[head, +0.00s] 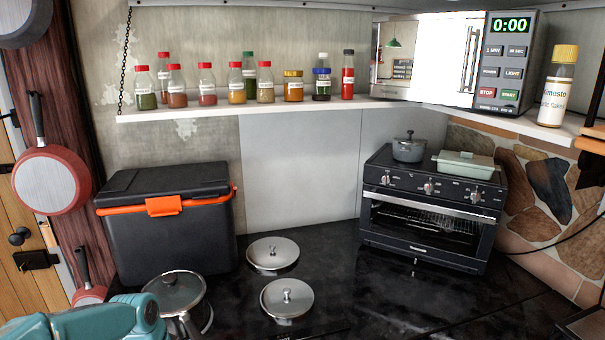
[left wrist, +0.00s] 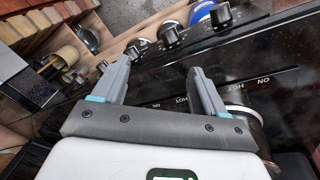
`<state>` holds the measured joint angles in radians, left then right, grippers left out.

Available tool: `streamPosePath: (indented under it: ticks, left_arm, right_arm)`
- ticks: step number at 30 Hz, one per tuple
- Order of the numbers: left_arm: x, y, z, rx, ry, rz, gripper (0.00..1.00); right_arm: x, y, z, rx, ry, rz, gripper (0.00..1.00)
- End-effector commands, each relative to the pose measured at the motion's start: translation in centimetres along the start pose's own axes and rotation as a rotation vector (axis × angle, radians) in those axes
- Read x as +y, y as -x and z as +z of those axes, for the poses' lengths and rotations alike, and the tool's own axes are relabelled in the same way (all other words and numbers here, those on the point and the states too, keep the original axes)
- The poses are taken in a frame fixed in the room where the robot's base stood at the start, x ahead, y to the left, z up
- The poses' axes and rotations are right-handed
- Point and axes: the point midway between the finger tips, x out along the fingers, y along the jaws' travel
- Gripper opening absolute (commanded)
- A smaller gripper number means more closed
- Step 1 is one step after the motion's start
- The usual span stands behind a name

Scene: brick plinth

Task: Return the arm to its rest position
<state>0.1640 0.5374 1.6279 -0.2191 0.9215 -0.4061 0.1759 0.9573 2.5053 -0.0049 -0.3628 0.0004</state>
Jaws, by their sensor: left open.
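In the left wrist view my left gripper (left wrist: 160,75) is open, with its two grey fingers apart and nothing between them. The fingers are in front of a dark panel (left wrist: 215,90) with knobs and white lettering. A metallic round object (left wrist: 245,118) shows beside the right-hand finger, partly hidden by it. In the head view a teal link of my left arm (head: 95,318) shows at the bottom left corner; the gripper itself is outside that view. My right gripper is in neither view.
A lidded pan (head: 177,291) stands close to my arm link. Two metal lids (head: 272,254) lie on the dark counter (head: 400,300). A black cooler (head: 160,225) stands behind, a toaster oven (head: 430,215) at the right. A shelf (head: 250,107) holds jars and a microwave (head: 450,60).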

Motion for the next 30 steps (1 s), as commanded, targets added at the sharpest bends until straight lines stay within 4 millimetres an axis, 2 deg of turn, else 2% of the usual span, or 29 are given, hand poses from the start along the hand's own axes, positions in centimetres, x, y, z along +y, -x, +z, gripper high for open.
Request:
streamPosePath:
  ticks: [1,4,6,9,10,12,15,18,30]
  left_arm:
    - [1.8,-4.2,0.7,-0.006,0.026,0.036,0.72]
    - [5.5,-11.3,2.6,0.011,0.113,0.095,0.72]
    - [8.6,-15.8,4.8,0.018,0.191,0.133,0.72]
    - [12.8,-20.6,9.0,0.02,0.315,0.171,0.72]
    - [13.9,-21.6,10.3,0.019,0.352,0.177,0.72]
    - [15.9,-23.2,12.9,0.017,0.427,0.184,0.72]
    - [17.7,-24.2,15.6,0.016,0.5,0.184,0.72]
    - [18.4,-24.5,16.9,0.018,0.538,0.18,0.72]
    - [18.6,-24.5,17.1,0.023,0.546,0.178,0.72]
  right_arm:
    - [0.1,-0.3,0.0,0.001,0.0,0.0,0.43]
    - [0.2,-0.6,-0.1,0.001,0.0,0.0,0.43]
    - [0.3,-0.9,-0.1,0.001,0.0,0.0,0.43]
    - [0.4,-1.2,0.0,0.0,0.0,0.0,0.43]
    - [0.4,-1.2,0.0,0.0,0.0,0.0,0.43]
    - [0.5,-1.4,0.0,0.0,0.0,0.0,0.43]
    - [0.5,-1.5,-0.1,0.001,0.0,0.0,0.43]
    - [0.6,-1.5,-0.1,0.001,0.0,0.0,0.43]
    - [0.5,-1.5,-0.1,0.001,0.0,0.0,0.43]
